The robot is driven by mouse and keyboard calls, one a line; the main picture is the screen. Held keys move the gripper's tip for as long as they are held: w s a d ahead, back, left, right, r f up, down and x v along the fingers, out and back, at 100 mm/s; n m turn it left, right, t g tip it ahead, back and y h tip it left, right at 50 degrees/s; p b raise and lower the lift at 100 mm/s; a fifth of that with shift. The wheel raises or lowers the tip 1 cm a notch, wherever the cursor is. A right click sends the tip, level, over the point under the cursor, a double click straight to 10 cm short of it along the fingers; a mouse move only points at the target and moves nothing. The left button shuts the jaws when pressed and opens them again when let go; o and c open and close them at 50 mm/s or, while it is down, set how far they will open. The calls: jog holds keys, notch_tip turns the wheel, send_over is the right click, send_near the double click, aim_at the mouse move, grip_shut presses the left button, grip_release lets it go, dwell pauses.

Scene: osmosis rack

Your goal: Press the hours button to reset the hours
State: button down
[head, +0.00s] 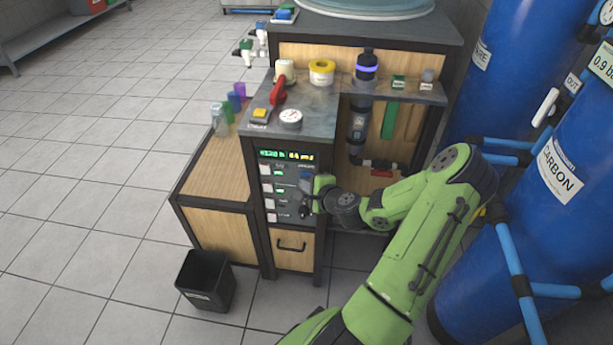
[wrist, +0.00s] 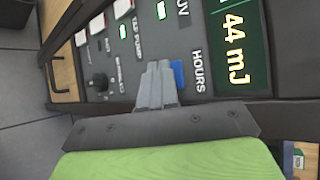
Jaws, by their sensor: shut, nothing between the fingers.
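The control panel (head: 289,178) is on the front of the wooden rack, with a green display (head: 286,155) at its top. In the wrist view the display (wrist: 236,42) reads "44 mJ". The blue hours button (wrist: 178,74) is beside the printed "HOURS" label and partly hidden by my fingers. My gripper (wrist: 158,67) is shut and empty, its tips at the panel right next to the blue button. I cannot tell whether they touch it. In the head view my gripper (head: 308,202) is at the panel's right side, and the hours button cannot be made out.
White buttons (wrist: 122,8) with green lights and a black knob (wrist: 98,82) share the panel. A red-handled item (head: 279,91) and a gauge (head: 290,117) are on the countertop. Blue tanks (head: 560,185) and pipes stand close on the right. A black bin (head: 205,280) is on the floor.

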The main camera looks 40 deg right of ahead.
jog(key=shift+w+d, duration=0.15)
jog(key=shift+d, duration=0.05)
jog(key=shift+a, duration=0.1)
dwell(0.4)
jog(key=shift+s+a+b, duration=0.3)
jog(key=shift+s+a, duration=0.2)
jog(key=s+a+b, duration=0.1)
jog(key=a, duration=0.1)
jog(key=s+a+b, duration=0.2)
dwell(0.4)
dwell(0.7)
